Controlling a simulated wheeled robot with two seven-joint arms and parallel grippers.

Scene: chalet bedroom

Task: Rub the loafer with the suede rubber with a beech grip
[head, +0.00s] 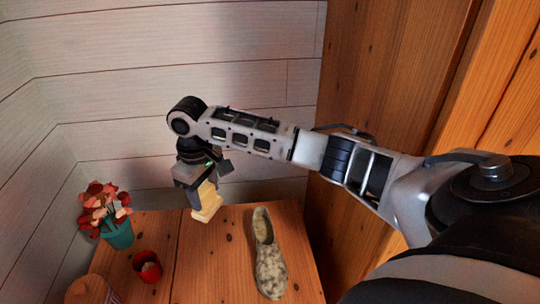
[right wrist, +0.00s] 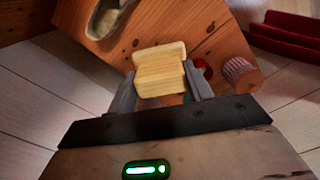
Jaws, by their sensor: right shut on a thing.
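The loafer (head: 267,256) is mottled grey and beige and lies on the wooden table, its toe toward the front edge. Part of it also shows at the top of the right wrist view (right wrist: 108,18). My right gripper (head: 204,190) is shut on the suede rubber with a beech grip (head: 207,203), a pale wooden block. In the right wrist view the block (right wrist: 160,72) sits between the two fingers. The gripper is left of the loafer and apart from it, seemingly above the table. The rubbing face of the block is not clearly visible. My left gripper is not in view.
The wooden table (head: 215,262) stands by plank walls. A teal pot with red flowers (head: 117,233), a red cup (head: 147,266) and a round wooden-topped container (head: 88,290) stand on the left. A wooden panel rises at right. The table between cup and loafer is clear.

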